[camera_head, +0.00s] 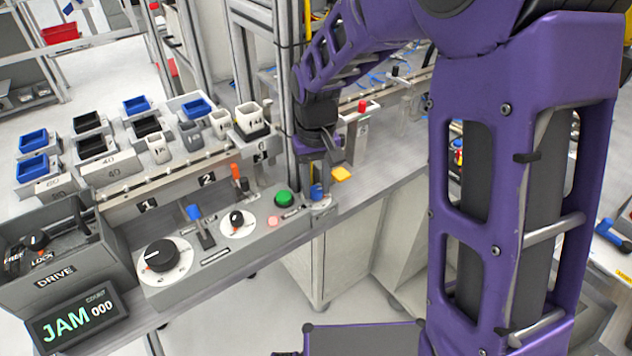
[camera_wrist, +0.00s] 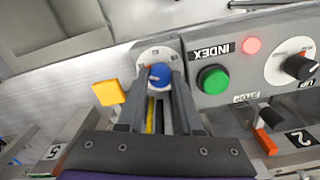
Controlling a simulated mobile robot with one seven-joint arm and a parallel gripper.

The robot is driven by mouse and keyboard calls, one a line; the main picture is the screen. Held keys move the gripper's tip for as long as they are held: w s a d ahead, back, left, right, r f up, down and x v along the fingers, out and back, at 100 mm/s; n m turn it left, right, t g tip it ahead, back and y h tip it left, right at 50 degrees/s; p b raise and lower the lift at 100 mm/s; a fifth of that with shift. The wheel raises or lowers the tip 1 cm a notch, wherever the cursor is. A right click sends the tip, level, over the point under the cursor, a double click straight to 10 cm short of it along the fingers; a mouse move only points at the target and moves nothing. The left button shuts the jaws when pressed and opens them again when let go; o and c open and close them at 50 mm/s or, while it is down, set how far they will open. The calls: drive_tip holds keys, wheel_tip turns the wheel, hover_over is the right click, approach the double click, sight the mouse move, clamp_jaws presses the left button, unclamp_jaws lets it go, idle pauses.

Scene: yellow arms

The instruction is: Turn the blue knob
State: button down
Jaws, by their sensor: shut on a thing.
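The blue knob (camera_wrist: 160,75) sits on a round white dial plate at the end of the grey control panel. In the head view the blue knob (camera_head: 317,190) shows just below my gripper (camera_head: 318,178), partly covered by it. In the wrist view my gripper (camera_wrist: 161,85) has its two grey fingers on either side of the blue knob, shut on it. A pale pointer mark shows on the knob's face. The dial's lettering is too small to read.
Beside the knob are a green button (camera_head: 284,197), a pink button (camera_head: 274,221) and a black knob (camera_head: 237,219). A yellow tab (camera_head: 341,174) sticks out close to my gripper. A larger black knob (camera_head: 161,255) and a JAM display (camera_head: 76,318) stand left.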

idle(0.4)
drive_tip(key=c, duration=0.6)
unclamp_jaws()
